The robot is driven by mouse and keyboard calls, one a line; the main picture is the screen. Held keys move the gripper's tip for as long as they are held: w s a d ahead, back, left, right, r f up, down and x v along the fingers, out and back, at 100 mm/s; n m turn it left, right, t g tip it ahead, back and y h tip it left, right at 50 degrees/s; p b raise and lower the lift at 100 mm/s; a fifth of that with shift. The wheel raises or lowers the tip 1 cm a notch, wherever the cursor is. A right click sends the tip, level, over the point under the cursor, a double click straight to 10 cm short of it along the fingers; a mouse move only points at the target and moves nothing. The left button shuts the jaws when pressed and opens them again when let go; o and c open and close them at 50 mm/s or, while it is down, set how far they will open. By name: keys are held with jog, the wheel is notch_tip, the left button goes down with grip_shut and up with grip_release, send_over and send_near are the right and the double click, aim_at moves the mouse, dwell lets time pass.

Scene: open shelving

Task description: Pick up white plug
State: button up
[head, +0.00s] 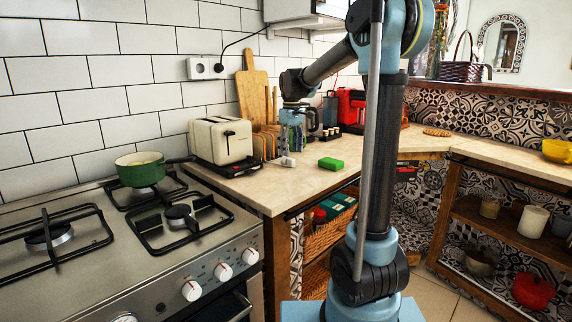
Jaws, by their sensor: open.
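A small white object that looks like the white plug (287,161) lies on the beige countertop (262,190), between the toaster and a green sponge. My gripper (291,148) points down just above it, with its fingers open. The fingers are small in this view, and I cannot tell whether they touch the plug or stay apart from it.
A cream toaster (222,140) stands left of my gripper, with wooden boards (252,95) behind. A green sponge (331,163) lies to the right. A red appliance (352,108) stands further back. A green pot (141,169) sits on the stove (95,285). The front counter is clear.

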aim_at(291, 159)
jog(key=shift+w+f, duration=0.1)
jog(key=shift+f, duration=2.5)
jog(key=shift+c, duration=0.3)
jog(key=c, duration=1.1)
